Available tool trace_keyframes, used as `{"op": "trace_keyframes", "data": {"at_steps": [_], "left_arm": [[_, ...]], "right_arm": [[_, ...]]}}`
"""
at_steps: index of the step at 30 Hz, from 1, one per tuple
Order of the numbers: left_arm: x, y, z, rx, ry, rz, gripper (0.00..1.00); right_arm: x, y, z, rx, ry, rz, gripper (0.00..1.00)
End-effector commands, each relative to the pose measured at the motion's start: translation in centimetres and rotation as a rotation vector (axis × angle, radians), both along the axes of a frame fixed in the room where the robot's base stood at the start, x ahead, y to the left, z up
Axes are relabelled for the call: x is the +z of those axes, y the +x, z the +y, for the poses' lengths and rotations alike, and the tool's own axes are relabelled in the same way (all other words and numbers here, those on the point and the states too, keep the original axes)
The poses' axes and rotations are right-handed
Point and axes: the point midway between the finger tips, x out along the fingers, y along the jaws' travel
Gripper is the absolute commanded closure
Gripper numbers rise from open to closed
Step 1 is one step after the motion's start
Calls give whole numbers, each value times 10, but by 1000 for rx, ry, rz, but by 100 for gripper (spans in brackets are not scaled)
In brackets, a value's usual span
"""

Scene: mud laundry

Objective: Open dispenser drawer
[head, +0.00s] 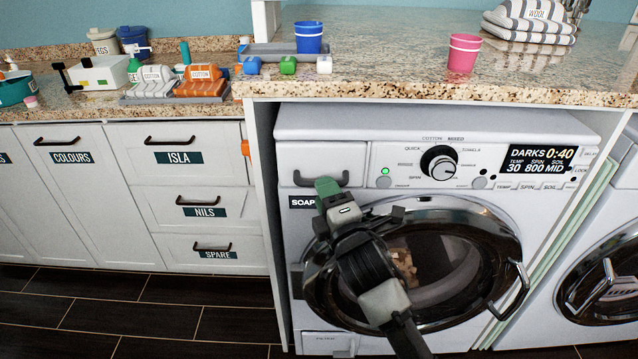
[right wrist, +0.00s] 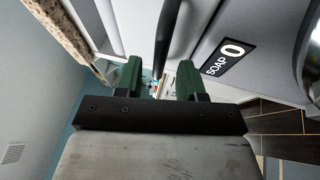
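The dispenser drawer (head: 300,163) is at the upper left of the white washing machine's front, above the SOAP label (head: 303,202). Its front looks flush with the panel. The drawer's dark bar handle (head: 297,180) is partly hidden by my right gripper (head: 328,188) in the head view. In the right wrist view the handle (right wrist: 168,35) runs down from the top toward the gap between the green fingertips of my right gripper (right wrist: 159,78). The fingers are apart, with space on both sides of the bar. Whether they touch it cannot be told. My left gripper is not in view.
The round washer door (head: 430,262) with clothing behind its glass is below the drawer, partly behind my right arm. The granite counter (head: 400,70) overhangs above. A cabinet with labelled drawers (head: 205,205) stands to the left. Dark floor (head: 130,310) is clear there.

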Motion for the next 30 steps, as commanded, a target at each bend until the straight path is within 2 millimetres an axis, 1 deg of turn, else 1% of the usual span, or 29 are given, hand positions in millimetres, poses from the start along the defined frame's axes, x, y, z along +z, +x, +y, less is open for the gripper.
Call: {"op": "trace_keyframes", "data": {"at_steps": [1, 3, 6, 10, 17, 20, 24, 25, 30], "left_arm": [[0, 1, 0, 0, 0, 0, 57], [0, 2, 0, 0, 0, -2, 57], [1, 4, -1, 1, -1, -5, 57], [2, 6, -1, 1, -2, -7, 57], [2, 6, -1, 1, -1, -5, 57], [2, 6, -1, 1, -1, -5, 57], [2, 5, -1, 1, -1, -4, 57], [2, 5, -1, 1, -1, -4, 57], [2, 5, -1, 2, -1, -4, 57]], "right_arm": [[2, 8, 3, 0, 0, -1, 61], [3, 16, 7, -1, 0, 0, 61], [4, 24, 10, -1, 0, 1, 61], [5, 29, 12, -1, 1, 1, 61], [5, 29, 12, -1, 1, 1, 61], [5, 29, 12, -1, 1, 1, 75], [5, 29, 12, -1, 1, 1, 96], [5, 29, 12, -1, 1, 1, 100], [5, 29, 12, -1, 0, 2, 100]]}}
